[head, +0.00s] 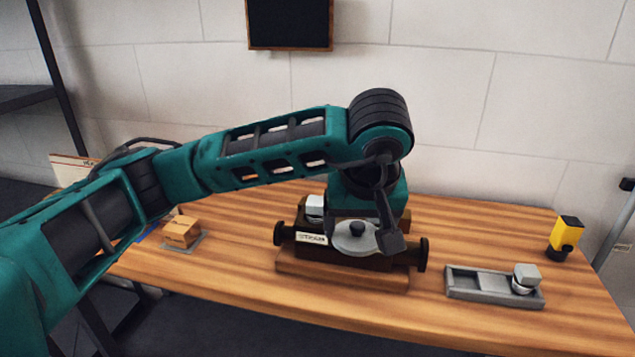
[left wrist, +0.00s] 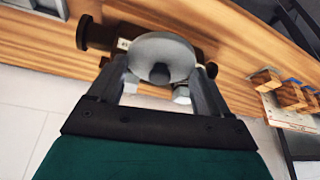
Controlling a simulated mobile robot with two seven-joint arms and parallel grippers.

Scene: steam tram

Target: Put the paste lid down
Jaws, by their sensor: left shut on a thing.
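The paste lid (head: 344,241) is a round grey disc with a dark knob; it also shows in the left wrist view (left wrist: 160,48). My left gripper (head: 375,240) points down and is shut on the lid, with one finger at each side of it in the left wrist view (left wrist: 160,75). The lid is over or in front of a dark brown steam tram model (head: 385,258) with round black ends, on a wooden base (head: 330,276). The lid hides part of the model, and I cannot tell whether they touch. My right gripper is out of view.
The wooden table (head: 480,335) holds a grey tray (head: 480,283) with a pale-topped jar (head: 525,276) at its right end. A yellow and black object (head: 566,236) stands at the far right. A small brown box (head: 182,231) sits at the left. The front right table is clear.

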